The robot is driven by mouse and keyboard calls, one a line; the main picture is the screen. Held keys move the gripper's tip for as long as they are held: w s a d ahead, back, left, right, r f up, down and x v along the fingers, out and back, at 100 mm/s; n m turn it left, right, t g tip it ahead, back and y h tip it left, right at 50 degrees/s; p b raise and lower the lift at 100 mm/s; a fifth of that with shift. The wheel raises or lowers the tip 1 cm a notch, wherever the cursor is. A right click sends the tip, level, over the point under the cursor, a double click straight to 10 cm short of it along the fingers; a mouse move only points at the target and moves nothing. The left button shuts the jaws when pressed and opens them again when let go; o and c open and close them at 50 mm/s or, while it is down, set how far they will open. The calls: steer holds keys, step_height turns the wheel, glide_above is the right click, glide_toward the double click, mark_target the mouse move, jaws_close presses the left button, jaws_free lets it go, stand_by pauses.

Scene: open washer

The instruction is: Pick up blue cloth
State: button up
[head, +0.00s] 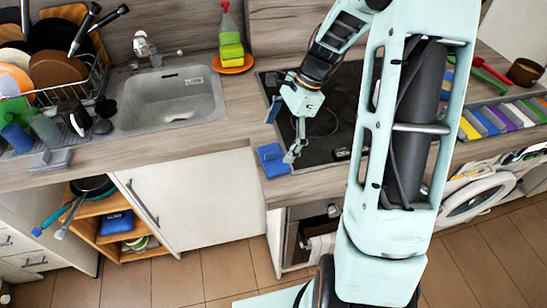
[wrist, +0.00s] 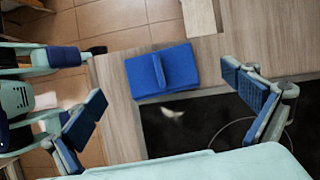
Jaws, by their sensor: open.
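The blue cloth (head: 271,161) lies on the wooden counter at its front edge, beside the black cooktop. In the wrist view the cloth (wrist: 180,72) is a flat blue piece with a raised fold across its middle. My gripper (head: 282,132) is above the cooktop's left front corner, close to the cloth. In the wrist view my gripper (wrist: 168,104) is open, with its blue-padded fingers far apart and nothing between them touching. The cloth shows in the gap between the fingers, toward the top of the picture.
The black cooktop (head: 325,95) lies right of and behind the cloth. A sink (head: 170,97) and a full dish rack (head: 70,85) are to the left. A washer (head: 475,198) is at the right.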

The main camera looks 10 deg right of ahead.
mark_target(274, 152)
steer(key=shift+d+p+x, duration=0.2)
steer(key=shift+x, duration=1.2)
steer(key=shift+d+p+x, duration=0.15)
steer(key=shift+d+x, duration=0.05)
steer(key=shift+x, duration=1.15)
steer(key=shift+s+f, duration=0.1)
steer(key=shift+f, duration=0.05)
steer(key=shift+c, duration=0.4)
steer(key=c, duration=1.1)
